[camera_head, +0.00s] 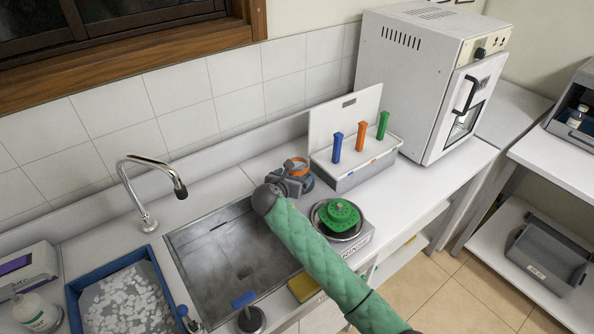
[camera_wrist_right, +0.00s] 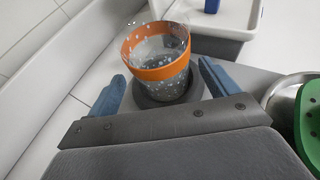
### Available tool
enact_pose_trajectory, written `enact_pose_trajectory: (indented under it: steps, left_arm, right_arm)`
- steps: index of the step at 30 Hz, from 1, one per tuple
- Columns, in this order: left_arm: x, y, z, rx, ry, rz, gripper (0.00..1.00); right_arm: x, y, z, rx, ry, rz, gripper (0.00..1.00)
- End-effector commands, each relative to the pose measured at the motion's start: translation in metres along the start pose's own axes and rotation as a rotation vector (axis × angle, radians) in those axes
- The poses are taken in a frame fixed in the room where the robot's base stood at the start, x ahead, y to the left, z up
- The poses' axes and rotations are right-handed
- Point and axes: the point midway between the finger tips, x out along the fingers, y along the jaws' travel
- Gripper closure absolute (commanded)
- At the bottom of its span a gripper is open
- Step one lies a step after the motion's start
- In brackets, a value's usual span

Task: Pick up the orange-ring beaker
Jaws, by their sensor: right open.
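The orange-ring beaker (camera_wrist_right: 156,58) is clear with an orange band and white specks, and stands upright on a dark round base in the right wrist view. In the head view the beaker (camera_head: 297,166) shows only in part behind my right gripper (camera_head: 291,182), on the counter right of the sink. My right gripper (camera_wrist_right: 158,90) is open, with a blue-grey finger on each side of the beaker. My left gripper is not in view.
A white box (camera_head: 352,178) with blue, orange and green handles stands right of the beaker. The steel sink (camera_head: 225,250) lies left.

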Motion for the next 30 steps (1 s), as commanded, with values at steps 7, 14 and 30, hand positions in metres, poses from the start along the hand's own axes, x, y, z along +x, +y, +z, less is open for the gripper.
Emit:
enact_pose_trajectory:
  steps: [7, 14, 30]
  left_arm:
    - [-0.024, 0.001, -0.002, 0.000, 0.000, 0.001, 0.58]
    - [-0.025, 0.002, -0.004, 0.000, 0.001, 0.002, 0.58]
    - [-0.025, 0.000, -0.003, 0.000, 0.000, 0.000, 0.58]
  right_arm:
    - [0.027, -0.001, 0.003, 0.000, 0.001, -0.002, 0.14]
    - [0.035, -0.001, 0.000, 0.001, 0.000, 0.000, 0.14]
    - [0.035, -0.001, 0.000, 0.001, 0.000, 0.000, 0.64]
